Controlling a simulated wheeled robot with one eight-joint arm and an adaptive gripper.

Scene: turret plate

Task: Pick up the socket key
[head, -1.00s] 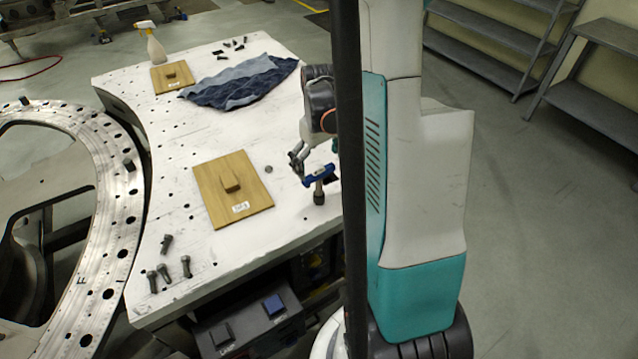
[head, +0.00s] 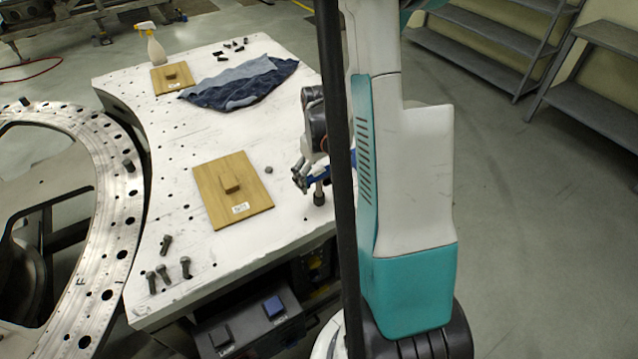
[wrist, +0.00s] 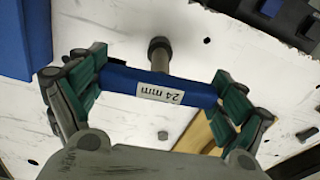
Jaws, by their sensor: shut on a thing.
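The socket key has a blue handle with a white "24 mm" label and a dark metal shaft ending in a socket. In the wrist view the blue handle (wrist: 125,79) lies between the green-padded fingers of my gripper (wrist: 160,90), which is shut on it. The key's socket end (wrist: 160,46) points away from the handle. In the head view my gripper (head: 310,180) is at the table's right side, partly hidden by a dark post. The socket key (head: 319,195) shows there with its socket end down; I cannot tell whether it touches the table.
A wooden board (head: 210,195) with a small block lies left of my gripper. Several bolts (head: 165,270) stand at the table's front left. A blue cloth (head: 240,85), another board (head: 172,78) and a spray bottle (head: 150,45) are farther back. A curved metal ring (head: 125,215) stands left.

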